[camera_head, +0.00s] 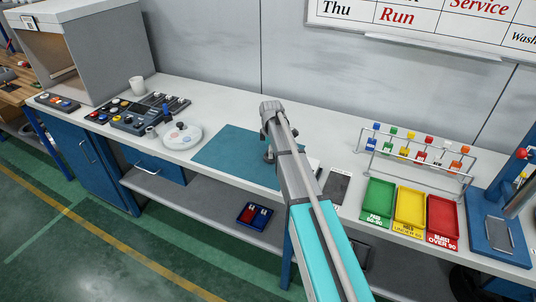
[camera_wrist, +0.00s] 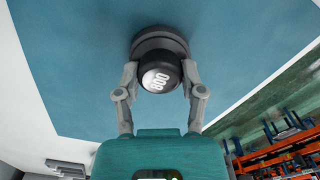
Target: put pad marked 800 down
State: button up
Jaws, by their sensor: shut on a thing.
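A white round plate (camera_head: 194,139) with small parts stands left of the mat. Green (camera_head: 378,203), yellow (camera_head: 409,212) and red (camera_head: 442,220) trays stand to the right, before a rack (camera_head: 416,160) of coloured pieces. The mat's left part is clear.

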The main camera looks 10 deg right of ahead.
jog(key=shift+f, duration=0.1)
jog(key=o, duration=1)
jog(key=shift+r, duration=0.2)
notch_tip(320, 180, up, 12)
jog(key=p, duration=1.2)
dwell(0.5)
